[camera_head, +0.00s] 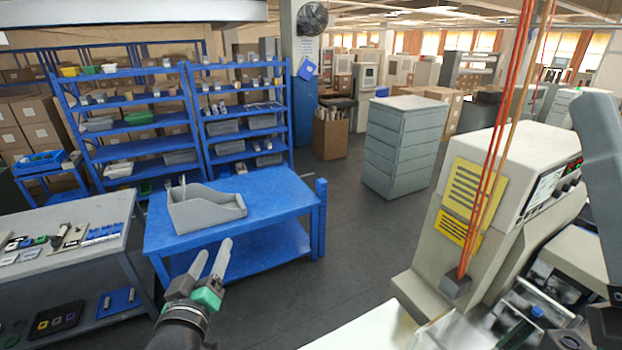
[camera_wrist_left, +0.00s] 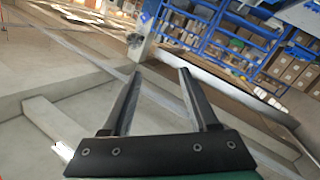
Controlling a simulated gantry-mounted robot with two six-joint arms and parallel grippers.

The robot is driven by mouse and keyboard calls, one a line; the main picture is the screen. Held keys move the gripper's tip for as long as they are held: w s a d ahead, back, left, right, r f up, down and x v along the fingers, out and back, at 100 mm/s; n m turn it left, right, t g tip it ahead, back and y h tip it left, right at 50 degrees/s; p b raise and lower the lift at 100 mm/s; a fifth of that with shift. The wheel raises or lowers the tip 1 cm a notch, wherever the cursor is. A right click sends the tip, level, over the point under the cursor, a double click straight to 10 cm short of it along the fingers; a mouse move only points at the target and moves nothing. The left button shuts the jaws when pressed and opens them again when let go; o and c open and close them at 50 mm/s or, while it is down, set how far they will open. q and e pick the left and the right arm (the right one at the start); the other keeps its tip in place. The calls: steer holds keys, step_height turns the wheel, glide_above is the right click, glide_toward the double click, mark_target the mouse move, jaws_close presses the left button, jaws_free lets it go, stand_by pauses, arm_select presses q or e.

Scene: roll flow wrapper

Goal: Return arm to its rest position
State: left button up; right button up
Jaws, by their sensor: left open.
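My left gripper (camera_head: 212,257) is in the lower middle of the head view, with pale fingers, a green body and a dark wrist. It points up and away, in front of the blue table (camera_head: 270,192). Its fingers are apart and nothing is between them. In the left wrist view the two dark fingers (camera_wrist_left: 158,72) also stand apart and empty. At the right edge of the head view a grey arm-like part shows, but no fingers of my right gripper are visible.
A grey open bin (camera_head: 205,208) stands on the blue table. A beige wrapping machine (camera_head: 490,180) fills the right side, with red and orange lines hanging above it. A grey workbench (camera_head: 100,255) with small parts is at left. Dark floor (camera_head: 345,245) lies clear between them.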

arm_select(q)
steer(key=s+r+t, duration=0.2)
steer(key=s+r, duration=0.1)
steer(key=r, duration=0.5)
steer(key=s+r+t, duration=0.2)
steer(key=r, duration=0.6)
steer(key=s+r+m+t+h, duration=0.2)
steer(key=s+r+m+t, duration=0.4)
steer(key=s+r, duration=0.9)
steer(key=shift+s+d+r+m+h, duration=0.2)
steer(key=shift+s+d+m+h, duration=0.25)
steer(key=shift+s, duration=0.3)
arm_select(e)
steer(key=shift+r, duration=0.2)
arm_select(q)
steer(key=shift+a, duration=0.1)
steer(key=shift+y, duration=0.35)
